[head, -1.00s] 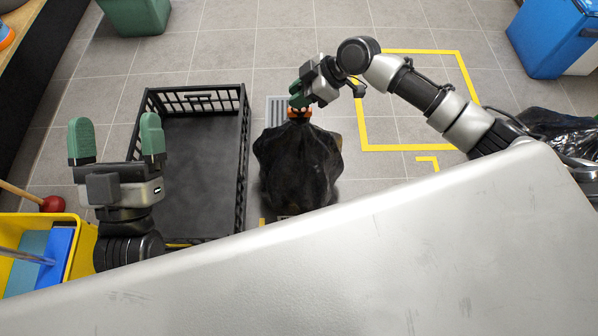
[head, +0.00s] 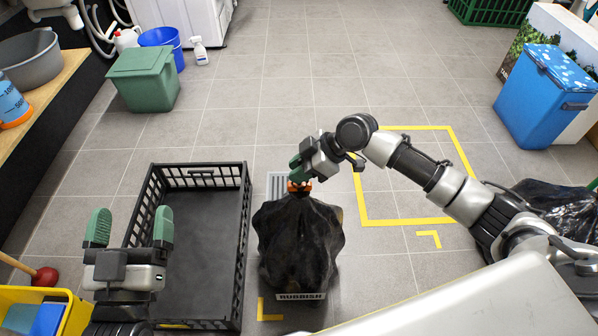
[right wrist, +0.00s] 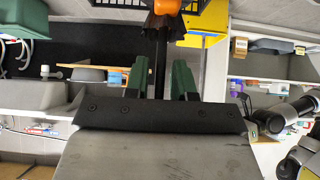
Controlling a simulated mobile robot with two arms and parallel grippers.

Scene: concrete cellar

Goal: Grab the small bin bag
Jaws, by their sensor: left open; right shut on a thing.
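The small black bin bag (head: 297,243) hangs or stands upright in the middle of the head view, with an orange tie (head: 299,186) at its neck. My right gripper (head: 297,174) is shut at the top of the bag, by the orange tie. In the right wrist view, the green fingers of the right gripper (right wrist: 160,82) stand either side of a thin dark strip, with orange (right wrist: 168,6) beyond. My left gripper (head: 130,228) is open and empty, over the left side of the black crate. Whether the bag's bottom touches its support is hidden.
An empty black crate (head: 243,225) stands left of the bag. A plate marked RUBBISH (head: 301,296) is at the bag's foot. A yellow floor square (head: 452,150) lies to the right, near another black bag (head: 560,209).

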